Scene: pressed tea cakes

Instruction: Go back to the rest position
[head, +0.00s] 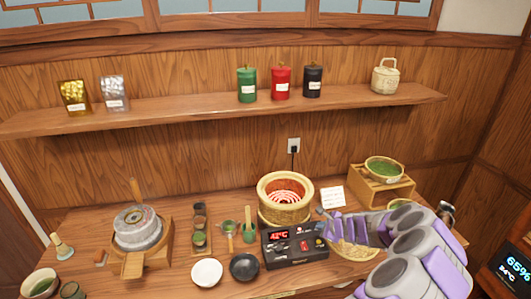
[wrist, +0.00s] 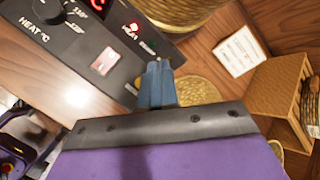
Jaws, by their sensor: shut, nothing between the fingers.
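My gripper (wrist: 155,72) is shut and empty. In the wrist view its narrow blue-grey fingers point up the picture, over the edge of the black heat controller (wrist: 85,40). In the head view my purple and grey arm reaches in from the lower right. The gripper end (head: 322,214) is above the table, just right of the controller (head: 293,244) and the round woven heater (head: 286,198). The fingertips look small there, and I cannot tell their height above the table.
A woven tray (head: 352,249) lies beneath my arm. A wooden stand (head: 386,190) with a green-filled bowl (head: 384,169) is behind it, beside a white card (head: 332,196). White (head: 207,272) and black (head: 244,266) bowls sit in front. A stone mill (head: 138,229) is at left.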

